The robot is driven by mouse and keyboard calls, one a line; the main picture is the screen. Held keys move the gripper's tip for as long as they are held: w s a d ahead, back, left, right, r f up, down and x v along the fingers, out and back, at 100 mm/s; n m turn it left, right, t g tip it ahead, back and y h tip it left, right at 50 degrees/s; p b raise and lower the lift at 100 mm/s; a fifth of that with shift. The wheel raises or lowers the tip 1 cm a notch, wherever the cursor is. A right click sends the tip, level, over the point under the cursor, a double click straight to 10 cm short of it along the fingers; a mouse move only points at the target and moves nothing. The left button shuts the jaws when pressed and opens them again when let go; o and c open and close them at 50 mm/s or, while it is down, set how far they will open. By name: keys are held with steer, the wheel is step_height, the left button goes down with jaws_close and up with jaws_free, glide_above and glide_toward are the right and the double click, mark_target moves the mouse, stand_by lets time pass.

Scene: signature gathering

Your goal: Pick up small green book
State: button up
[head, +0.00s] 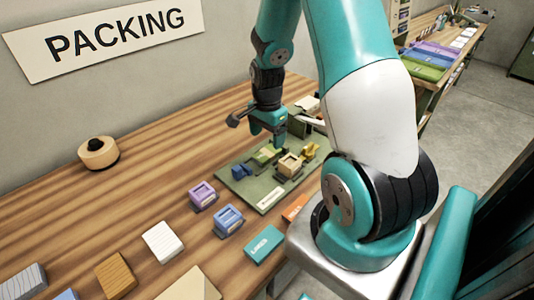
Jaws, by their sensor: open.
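The gap between fingertips and the green item is hard to judge.
The mat also holds a tan block (290,165), a yellow item (311,150) and a blue item (243,171). Purple (202,196) and blue (228,220) boxes, and a teal labels box (263,245), lie in front.

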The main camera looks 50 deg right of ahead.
mark_target(267, 153)
steer(key=shift+w+f+p, duration=0.1)
steer(key=shift+f+p, duration=0.65)
steer(key=shift+f, duration=2.4)
steer(key=c, duration=1)
